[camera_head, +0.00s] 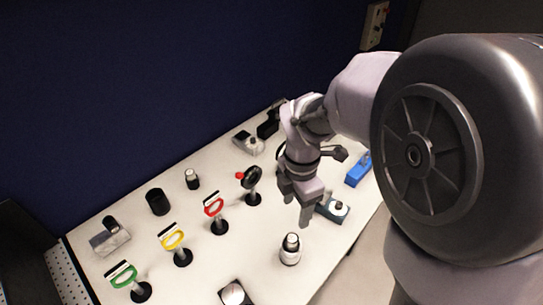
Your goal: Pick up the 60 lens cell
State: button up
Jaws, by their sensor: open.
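I cannot read any 60 marking, so I cannot tell which piece is the 60 lens cell.
On the white table (190,275) are also a black cylinder (157,202), a small bottle-like piece (192,179), a clear block (108,240), a dark box (332,209), a blue block (358,170) and a grey device (248,143). A dark blue wall (150,80) stands behind.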

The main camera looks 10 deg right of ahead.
jog(key=b, duration=0.3)
send_over(292, 238)
jog(key=f, duration=1.1)
jog(key=shift+s+d, duration=0.1)
jog(key=shift+s, duration=0.1)
jog(key=f+b, duration=0.2)
jog(key=f, duration=0.3)
jog(key=shift+w+f, duration=0.15)
jog(key=shift+w, duration=0.05)
jog(key=shift+c, duration=0.9)
grip_shut()
